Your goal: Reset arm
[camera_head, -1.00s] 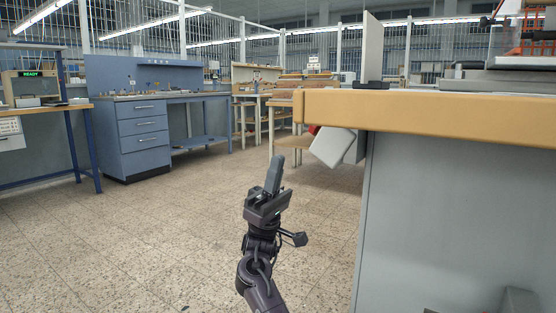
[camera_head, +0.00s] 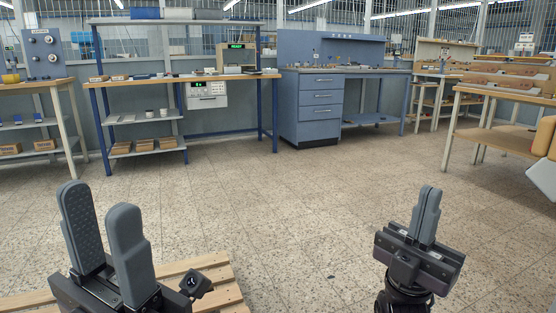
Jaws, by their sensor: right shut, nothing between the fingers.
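My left gripper (camera_head: 105,245) stands upright at the lower left of the head view. Its two grey padded fingers are apart with nothing between them. My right gripper (camera_head: 426,212) stands upright at the lower right, over open floor. Its fingers are together and hold nothing. Neither gripper touches any object.
A wooden pallet (camera_head: 215,282) lies on the floor at the lower left, behind my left gripper. A workbench (camera_head: 180,80) with a READY display, a blue drawer bench (camera_head: 318,108) and a wooden table (camera_head: 505,96) stand further off. The tiled floor between is clear.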

